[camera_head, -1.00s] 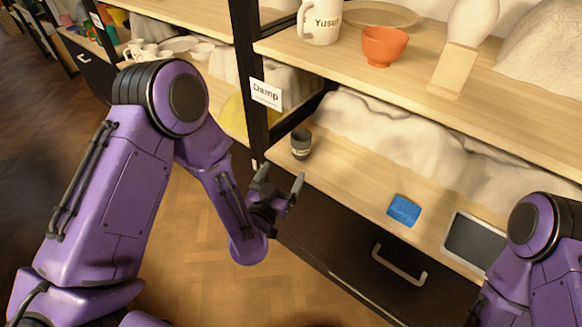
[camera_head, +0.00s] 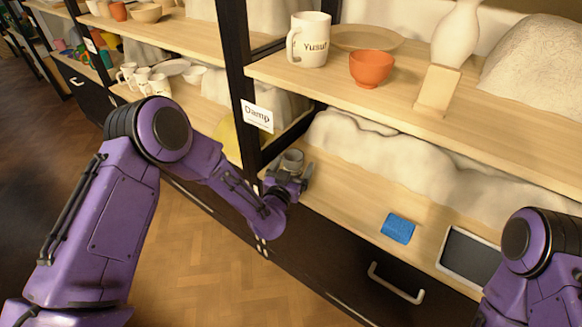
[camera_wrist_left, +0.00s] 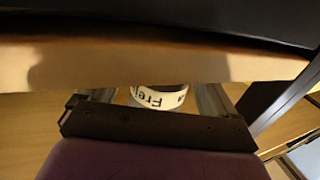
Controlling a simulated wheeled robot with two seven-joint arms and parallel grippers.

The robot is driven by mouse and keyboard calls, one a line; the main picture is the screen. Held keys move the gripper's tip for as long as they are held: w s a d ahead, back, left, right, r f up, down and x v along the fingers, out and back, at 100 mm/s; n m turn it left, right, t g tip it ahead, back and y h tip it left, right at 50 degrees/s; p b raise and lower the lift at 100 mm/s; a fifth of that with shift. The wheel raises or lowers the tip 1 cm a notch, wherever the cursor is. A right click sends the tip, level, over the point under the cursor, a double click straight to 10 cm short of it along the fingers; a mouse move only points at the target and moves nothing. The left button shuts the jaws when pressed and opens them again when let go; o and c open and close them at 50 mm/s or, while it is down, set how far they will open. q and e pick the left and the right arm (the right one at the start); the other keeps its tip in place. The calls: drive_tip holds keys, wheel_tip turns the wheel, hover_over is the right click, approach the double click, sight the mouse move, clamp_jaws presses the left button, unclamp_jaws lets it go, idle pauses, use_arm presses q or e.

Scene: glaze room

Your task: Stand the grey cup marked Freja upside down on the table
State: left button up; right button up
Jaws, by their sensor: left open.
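The small grey cup (camera_head: 293,157) stands on the lower wooden shelf, close to the black post; my gripper partly hides it. My left gripper (camera_head: 288,174) is open at the shelf's front edge, right in front of the cup. In the wrist view its fingers are on either side of the cup; I cannot tell whether they touch it. Which end of the cup is up is not clear. My right gripper is out of view.
A blue sponge (camera_head: 397,228) and a dark-screened tablet (camera_head: 470,256) lie further right on the same shelf (camera_head: 345,196). The upper shelf holds a mug marked Yusuf (camera_head: 310,40) and an orange bowl (camera_head: 372,69). A black post (camera_head: 240,75) with a Damp sign (camera_head: 257,116) stands left.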

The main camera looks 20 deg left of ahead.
use_arm(q)
drive_tip(key=c, duration=1)
drive_tip(key=shift+r+p, duration=1.15)
drive_tip(key=shift+r, duration=0.2)
drive_tip(key=shift+c, duration=0.2)
drive_tip(key=s, duration=1.4)
drive_tip(key=shift+a, duration=0.35)
drive_tip(key=shift+s+f, duration=0.1)
drive_tip(key=shift+s, duration=0.05)
